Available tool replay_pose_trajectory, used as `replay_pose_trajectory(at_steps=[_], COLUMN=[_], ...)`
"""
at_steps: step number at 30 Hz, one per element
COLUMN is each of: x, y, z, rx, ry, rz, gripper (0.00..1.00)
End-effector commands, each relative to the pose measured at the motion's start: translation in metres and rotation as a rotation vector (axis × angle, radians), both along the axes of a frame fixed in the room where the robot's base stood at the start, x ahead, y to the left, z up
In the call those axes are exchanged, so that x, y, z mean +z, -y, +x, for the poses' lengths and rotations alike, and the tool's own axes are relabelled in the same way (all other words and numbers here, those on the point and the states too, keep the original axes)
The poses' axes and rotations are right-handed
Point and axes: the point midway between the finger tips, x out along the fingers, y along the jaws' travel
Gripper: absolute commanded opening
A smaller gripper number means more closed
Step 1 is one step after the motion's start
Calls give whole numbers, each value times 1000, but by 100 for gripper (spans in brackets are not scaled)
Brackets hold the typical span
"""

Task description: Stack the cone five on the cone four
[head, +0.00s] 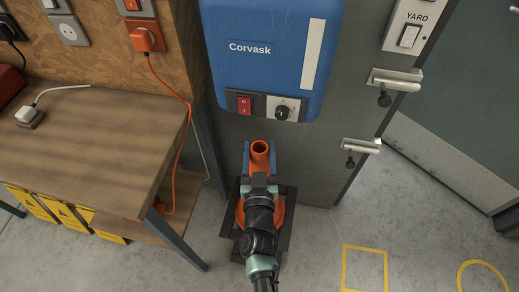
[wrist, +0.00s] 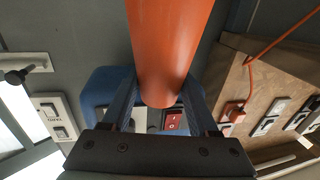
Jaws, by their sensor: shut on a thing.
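An orange cone (head: 261,150) with an open round top is between the fingers of my gripper (head: 260,165), which is shut on its upper part. In the wrist view the cone (wrist: 168,45) fills the space between the two dark fingers of my gripper (wrist: 160,108). Below, in the head view, a wider orange round part (head: 279,216) and dark square base edges (head: 288,203) show around my arm. My arm hides most of this, so I cannot tell which cone they belong to or whether the cones touch. No cone numbers are readable.
A blue Corvask box (head: 270,60) hangs on the grey wall just beyond the cone. A wooden bench (head: 95,140) with a metal leg (head: 178,238) stands to the left, an orange cable (head: 170,90) hanging beside it. Floor with a yellow square (head: 364,268) is clear at right.

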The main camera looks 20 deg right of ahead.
Motion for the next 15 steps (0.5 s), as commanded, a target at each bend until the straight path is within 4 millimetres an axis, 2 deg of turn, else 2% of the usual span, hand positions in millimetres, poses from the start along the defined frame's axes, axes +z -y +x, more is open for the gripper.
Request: replay_pose_trajectory(at_steps=[15], x=[-39], y=[1], z=[1], rx=[-3], ry=[13], rz=[-5], gripper=[0])
